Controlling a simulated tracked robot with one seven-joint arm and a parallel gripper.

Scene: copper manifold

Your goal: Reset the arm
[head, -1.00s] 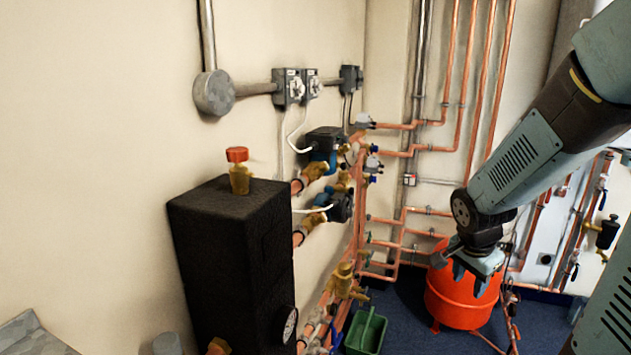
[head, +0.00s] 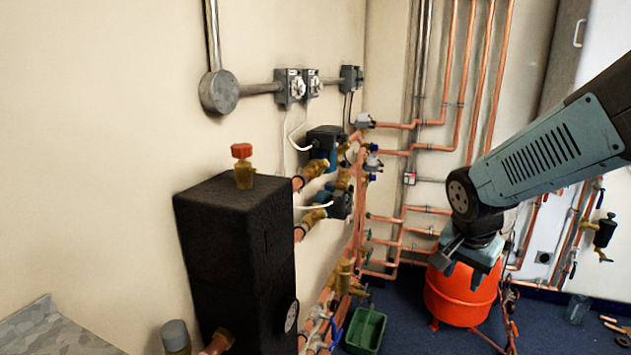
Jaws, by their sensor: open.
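My arm reaches in from the right edge of the head view, its grey-blue link sloping down to the left. My gripper (head: 464,270) hangs at its end, pointing down, with its fingers apart and nothing seen between them. In the picture it overlaps the upper part of a red round tank (head: 460,305) on the floor. I cannot tell how far apart the gripper and the tank are.
A black box-shaped unit (head: 232,260) with a red-capped valve (head: 242,165) stands at the left. Copper pipes (head: 487,80) run along the walls. A green bin (head: 366,330) sits on the blue floor (head: 408,315). Pumps (head: 325,145) project from the left wall.

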